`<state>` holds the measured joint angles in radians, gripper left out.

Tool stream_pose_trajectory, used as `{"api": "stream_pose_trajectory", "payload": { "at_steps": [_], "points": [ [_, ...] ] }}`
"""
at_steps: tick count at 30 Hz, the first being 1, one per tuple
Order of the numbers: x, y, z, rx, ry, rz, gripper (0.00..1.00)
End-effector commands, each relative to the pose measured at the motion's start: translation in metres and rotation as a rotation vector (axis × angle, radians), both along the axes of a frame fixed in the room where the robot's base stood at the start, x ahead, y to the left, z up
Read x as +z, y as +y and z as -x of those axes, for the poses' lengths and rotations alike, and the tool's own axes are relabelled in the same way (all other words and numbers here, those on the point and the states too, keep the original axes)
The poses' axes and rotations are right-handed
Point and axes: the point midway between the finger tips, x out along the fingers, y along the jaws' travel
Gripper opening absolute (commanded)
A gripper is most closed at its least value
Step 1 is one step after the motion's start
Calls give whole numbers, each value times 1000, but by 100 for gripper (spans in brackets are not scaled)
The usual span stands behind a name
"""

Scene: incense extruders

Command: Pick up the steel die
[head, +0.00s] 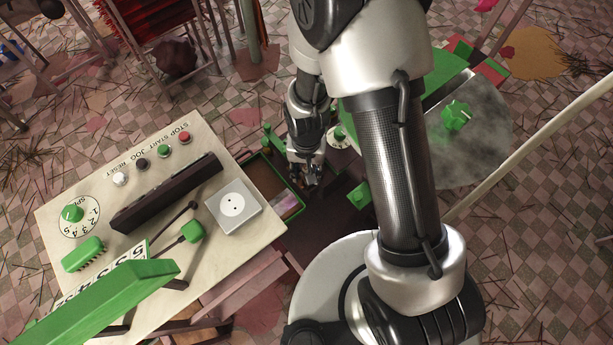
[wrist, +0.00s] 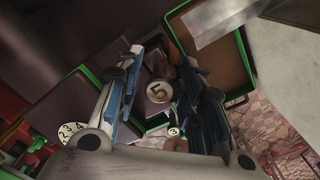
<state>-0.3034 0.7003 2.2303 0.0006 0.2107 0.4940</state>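My gripper (head: 305,178) points down over the dark machine bed, beside a green-rimmed tray. In the wrist view its two blue-lined fingers (wrist: 163,98) are spread apart. Between them, further off, shows a pale round disc marked 5 (wrist: 158,91) with a brownish, metal-looking piece (wrist: 157,66) just above it. I cannot tell whether either is the steel die, or whether a finger touches them. The gripper hides most of this spot in the head view. A grey square block with a white, two-dotted round face (head: 232,206) lies on the cream panel, away from my gripper.
The green-rimmed tray (head: 262,170) is close on the gripper's left; it also shows in the wrist view (wrist: 246,52). The cream panel (head: 60,210) carries buttons, a numbered dial (head: 76,215) and a dark bar (head: 165,195). A large grey disc (head: 480,140) is at right.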

Motion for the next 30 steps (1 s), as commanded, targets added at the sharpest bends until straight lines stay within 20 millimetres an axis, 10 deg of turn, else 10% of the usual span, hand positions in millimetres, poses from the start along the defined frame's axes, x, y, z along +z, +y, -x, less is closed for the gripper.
{"api": "stream_pose_trajectory", "payload": {
  "at_steps": [15, 30],
  "points": [
    [0, 0, 0, 0, 0, 0, 0],
    [1, 0, 0, 0, -1, -1, 0]
  ]
}}
